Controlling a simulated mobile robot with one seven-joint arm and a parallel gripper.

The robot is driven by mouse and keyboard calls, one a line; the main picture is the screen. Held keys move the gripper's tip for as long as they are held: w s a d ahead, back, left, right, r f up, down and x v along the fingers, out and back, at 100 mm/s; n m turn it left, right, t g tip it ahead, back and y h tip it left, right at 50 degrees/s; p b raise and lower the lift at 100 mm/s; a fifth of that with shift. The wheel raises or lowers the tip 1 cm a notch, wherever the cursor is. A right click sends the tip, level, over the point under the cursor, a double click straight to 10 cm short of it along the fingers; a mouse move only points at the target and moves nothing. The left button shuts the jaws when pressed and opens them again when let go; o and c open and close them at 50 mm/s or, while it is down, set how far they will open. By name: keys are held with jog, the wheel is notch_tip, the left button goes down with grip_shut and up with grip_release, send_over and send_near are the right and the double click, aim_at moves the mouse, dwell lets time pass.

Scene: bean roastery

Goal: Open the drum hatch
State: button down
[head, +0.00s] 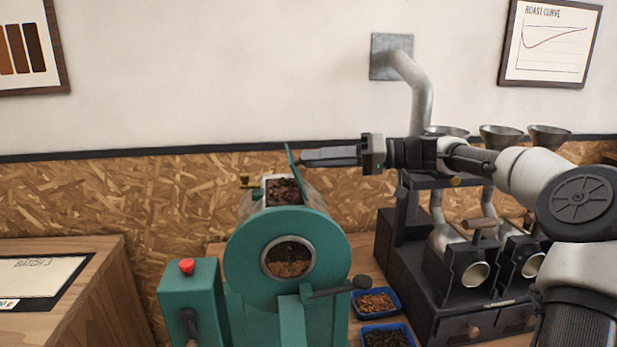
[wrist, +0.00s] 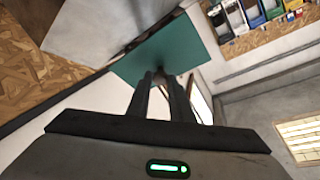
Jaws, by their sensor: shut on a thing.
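The drum roaster (head: 300,230) is teal, with a round front window showing brown beans. Its drum hatch (head: 292,161) is a thin teal plate that stands up, tilted, at the right edge of the top opening. Dark beans (head: 283,191) show in that opening. My gripper (head: 303,160) reaches in from the right, level, and is shut on the hatch. In the wrist view the hatch (wrist: 170,50) is a flat teal panel at the fingertips (wrist: 165,78). The exact grip point is partly hidden by the fingers.
A control box with a red button (head: 187,266) stands left of the drum. Two blue trays of beans (head: 376,302) sit at its right. A dark sample roaster (head: 470,270) stands right, below my arm. A wall pipe (head: 420,95) rises behind my gripper.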

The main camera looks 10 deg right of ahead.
jog(key=d+f+m+t+y+b, duration=0.1)
jog(key=y+b, duration=0.2)
jog(key=b, duration=0.2)
jog(key=d+f+m+t+y+b, duration=0.1)
jog(key=d+f+y+b, duration=0.1)
jog(key=b, duration=0.3)
jog(key=shift+d+t+y, duration=0.15)
jog(key=shift+t+y, duration=0.15)
jog(key=shift+y, duration=0.1)
jog(key=c, duration=1.6)
grip_release()
jog(key=shift+o, duration=0.2)
jog(key=shift+r, duration=0.1)
